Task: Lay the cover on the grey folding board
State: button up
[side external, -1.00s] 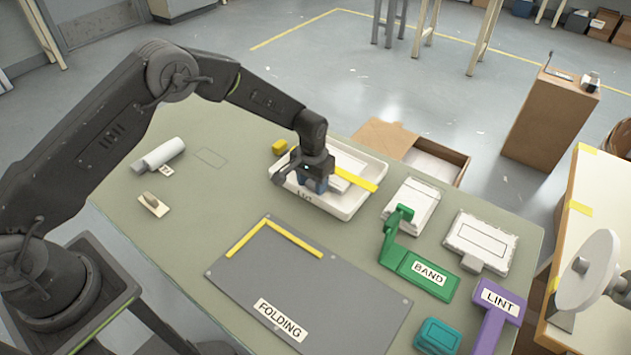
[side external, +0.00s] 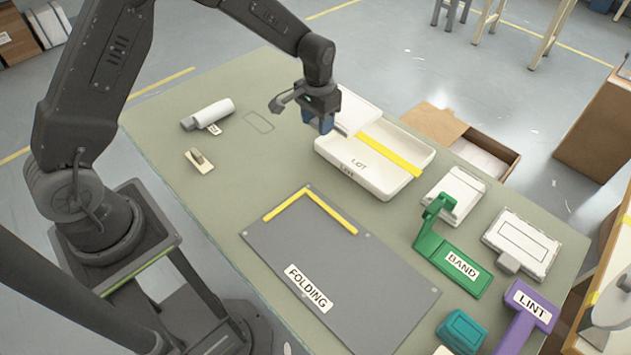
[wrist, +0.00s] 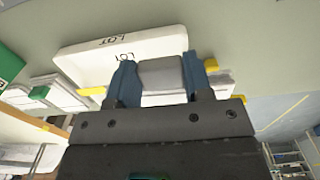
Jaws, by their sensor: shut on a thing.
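My gripper (side external: 322,124) is shut on a white cover (side external: 358,110), which is lifted above the far left part of the LOT tray (side external: 377,187). In the wrist view, a grey block (wrist: 160,73) sits between my blue fingers (wrist: 163,85), and part of the white cover (wrist: 165,99) shows behind it. The grey folding board (side external: 340,275), labelled FOLDING, lies flat on the table, nearer the camera than my gripper. Yellow strips (side external: 330,212) form a corner at its far left end. The board's surface is otherwise bare.
A green BAND stand (side external: 452,263), a purple LINT tool (side external: 525,306) and a teal block (side external: 462,330) stand right of the board. A yellow strip (side external: 390,155) crosses the tray. A white roll (side external: 208,115) and a small tan block (side external: 199,160) lie left.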

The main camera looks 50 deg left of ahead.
jog(key=s+d+f, duration=0.2)
jog(key=s+d, duration=0.9)
jog(key=s, duration=0.2)
send_over(269, 269)
notch_tip(269, 269, down, 4)
jog(key=shift+r, duration=0.1)
jog(key=shift+w+f, duration=0.1)
jog(key=shift+f, duration=2.3)
jog(key=o, duration=1)
jog(key=shift+f, duration=0.15)
jog(key=shift+o, duration=0.2)
